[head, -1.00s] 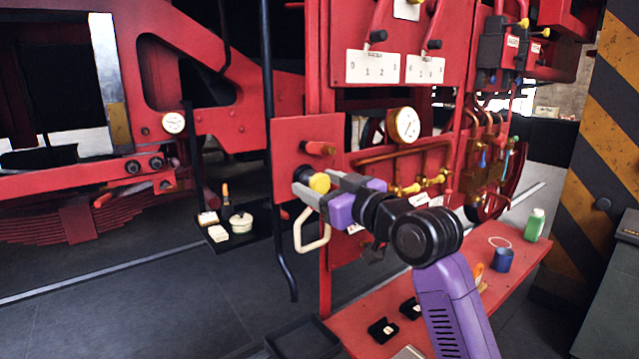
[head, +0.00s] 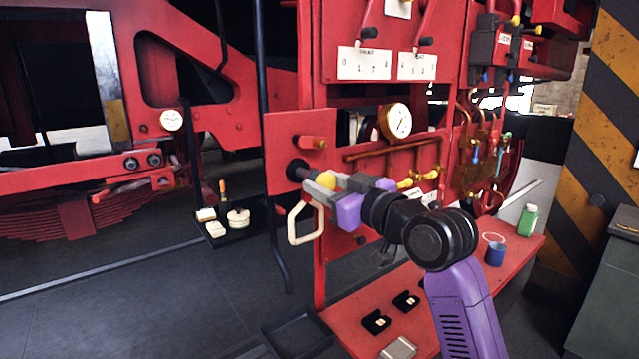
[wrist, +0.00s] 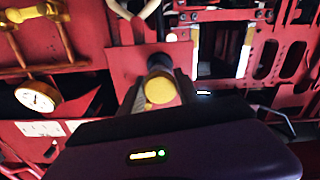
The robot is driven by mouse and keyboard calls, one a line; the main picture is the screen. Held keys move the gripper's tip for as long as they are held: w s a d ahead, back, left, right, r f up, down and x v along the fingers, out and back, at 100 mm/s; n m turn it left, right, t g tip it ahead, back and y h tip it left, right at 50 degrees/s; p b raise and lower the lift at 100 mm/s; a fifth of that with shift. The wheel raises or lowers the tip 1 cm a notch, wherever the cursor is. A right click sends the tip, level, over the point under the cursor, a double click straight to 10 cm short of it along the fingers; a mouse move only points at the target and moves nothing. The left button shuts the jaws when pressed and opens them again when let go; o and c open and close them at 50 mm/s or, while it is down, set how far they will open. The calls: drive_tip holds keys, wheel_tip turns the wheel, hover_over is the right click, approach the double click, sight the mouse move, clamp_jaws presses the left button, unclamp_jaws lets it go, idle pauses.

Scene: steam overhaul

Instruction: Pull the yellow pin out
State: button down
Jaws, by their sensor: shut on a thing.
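The yellow pin (head: 326,181) has a round yellow head and a darker shank. It stands at a black round socket (head: 296,169) on a red panel. In the head view a short length of shank shows between the socket and the head. My gripper (head: 323,184) is shut on the pin around its yellow head. In the wrist view the yellow pin (wrist: 160,90) sits between the two fingers, with the black socket (wrist: 159,63) beyond it. I cannot tell how much of the shank is still inside.
A cream loop handle (head: 306,222) hangs just below my gripper. A gauge (head: 396,121) and copper pipes are to the right. A red bench (head: 350,300) with small items lies below. A black vertical rail (head: 272,210) stands left.

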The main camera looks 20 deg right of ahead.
drive_tip(key=shift+s, duration=0.1)
drive_tip(key=c, duration=0.9)
unclamp_jaws()
drive_tip(key=shift+o, duration=0.2)
drive_tip(key=shift+s+d, duration=0.1)
drive_tip(key=shift+s, duration=0.05)
drive_tip(key=b+v, duration=0.2)
drive_tip(key=v, duration=0.5)
drive_tip(key=shift+s, duration=0.3)
drive_tip(key=shift+r, duration=0.1)
